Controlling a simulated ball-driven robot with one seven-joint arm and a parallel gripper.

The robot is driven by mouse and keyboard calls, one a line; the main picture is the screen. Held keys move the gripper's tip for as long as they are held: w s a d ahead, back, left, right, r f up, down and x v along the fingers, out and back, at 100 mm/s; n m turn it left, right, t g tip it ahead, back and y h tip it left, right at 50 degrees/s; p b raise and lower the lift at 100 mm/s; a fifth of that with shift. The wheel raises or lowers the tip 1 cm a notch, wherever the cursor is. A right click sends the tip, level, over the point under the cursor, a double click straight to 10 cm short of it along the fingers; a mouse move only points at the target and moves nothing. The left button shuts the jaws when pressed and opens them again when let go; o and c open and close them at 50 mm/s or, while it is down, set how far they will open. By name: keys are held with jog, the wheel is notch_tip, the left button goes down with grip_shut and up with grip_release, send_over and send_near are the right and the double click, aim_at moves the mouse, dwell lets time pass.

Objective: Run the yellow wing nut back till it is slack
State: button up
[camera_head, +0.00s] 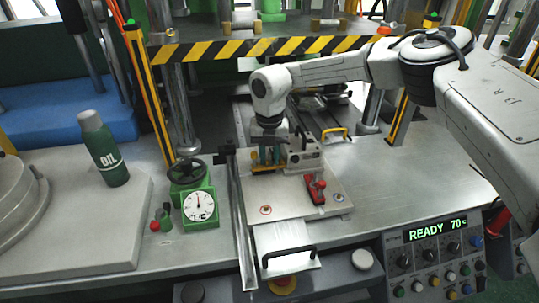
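My gripper (268,160) points down over the left rear of the mould plate (285,190) at the front of the press. A small yellow-orange part (262,169), which looks like the yellow wing nut, shows low at its fingertips. The fingers hide much of it, and I cannot tell whether they touch or grip it. A grey clamp block (304,160) stands just right of the gripper. A red toggle handle (316,189) stands on the plate to the front right.
A black-handled front tray (288,262) extends toward me. A green dial gauge with a handwheel (201,207) and a green oil bottle (105,150) stand left. A yellow-black striped bar (255,48) crosses above. The right benchtop (400,190) is clear.

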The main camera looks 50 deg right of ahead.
jog(key=shift+f, duration=0.1)
jog(key=shift+c, duration=0.3)
grip_shut()
jog(key=shift+n, duration=0.4)
